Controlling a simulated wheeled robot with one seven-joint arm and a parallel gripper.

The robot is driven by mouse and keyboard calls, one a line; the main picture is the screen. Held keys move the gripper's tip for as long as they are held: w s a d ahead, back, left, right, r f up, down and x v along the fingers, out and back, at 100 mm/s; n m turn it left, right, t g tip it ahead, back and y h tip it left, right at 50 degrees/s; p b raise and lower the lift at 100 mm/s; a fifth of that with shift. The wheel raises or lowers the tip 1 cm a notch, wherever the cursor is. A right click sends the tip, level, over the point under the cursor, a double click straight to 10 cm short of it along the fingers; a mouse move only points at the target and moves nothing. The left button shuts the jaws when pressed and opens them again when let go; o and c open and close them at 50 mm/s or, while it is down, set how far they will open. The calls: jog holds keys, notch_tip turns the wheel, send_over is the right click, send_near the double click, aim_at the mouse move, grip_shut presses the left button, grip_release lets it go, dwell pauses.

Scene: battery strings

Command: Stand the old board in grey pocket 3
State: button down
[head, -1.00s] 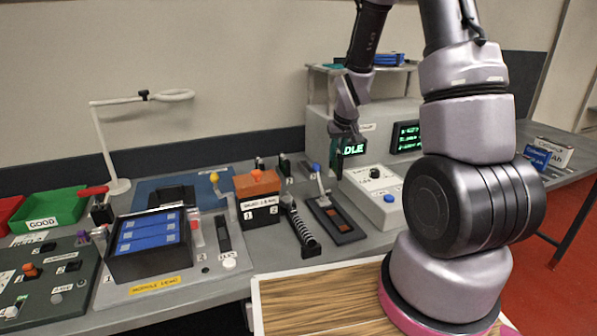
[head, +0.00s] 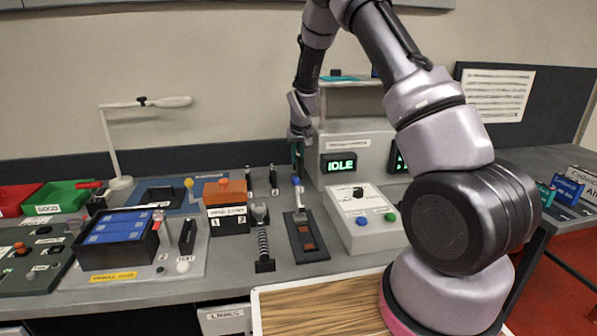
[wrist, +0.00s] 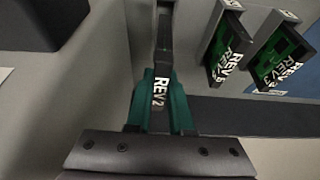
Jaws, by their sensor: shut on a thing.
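My gripper (wrist: 160,118), with teal fingers, is shut on a narrow dark board (wrist: 159,92) labelled "REV 2", seen nearly edge-on in the wrist view. In the head view my gripper (head: 297,150) is pointed down just left of the lit "IDLE" display. The board's far end lies by a pale grey slot-like shape in the wrist view; I cannot tell whether it is inside it. Two green boards stand at the right of the wrist view, one (wrist: 230,50) beside another marked "REV 3" (wrist: 285,58), each in a grey pocket with a small white tag. The tag numbers are unreadable.
The grey tester (head: 360,150) with its "IDLE" display stands right of my gripper. A blue-knobbed lever (head: 296,182) is in front, below it in the picture. An orange-topped box (head: 226,205) and a black battery tray (head: 118,237) are to the left. A wooden surface (head: 320,305) is nearest.

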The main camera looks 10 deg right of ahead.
jog(key=shift+f, duration=2.15)
jog(key=c, duration=0.8)
grip_release()
jog(key=shift+f, duration=0.15)
